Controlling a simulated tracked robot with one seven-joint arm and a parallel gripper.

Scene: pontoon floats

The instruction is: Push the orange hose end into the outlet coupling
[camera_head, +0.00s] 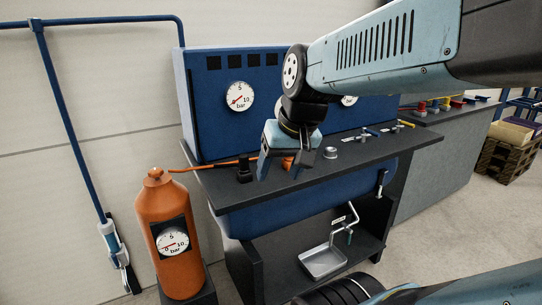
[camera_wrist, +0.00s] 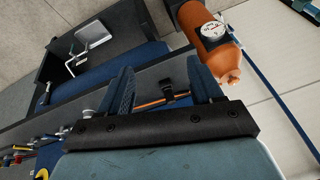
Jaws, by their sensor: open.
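The orange hose (camera_head: 215,163) runs along the bench top from the left into a small black block (camera_head: 244,170). An orange piece (camera_head: 288,162), which looks like the hose end, shows between the fingers of my gripper (camera_head: 281,172). In the wrist view my gripper (camera_wrist: 160,72) is open, with the orange hose (camera_wrist: 150,103) crossing the gap between its fingers and the black block (camera_wrist: 168,88) beyond. I cannot tell whether the fingers touch the hose. A short silver fitting (camera_head: 330,152) stands on the bench to the right; whether it is the outlet coupling is unclear.
An orange bottle (camera_head: 168,230) with a gauge stands left of the dark bench (camera_head: 225,185). A blue panel (camera_head: 205,120) with gauges rises behind. Several small valves and tools lie farther right. A metal tray (camera_head: 323,262) sits on the lower shelf.

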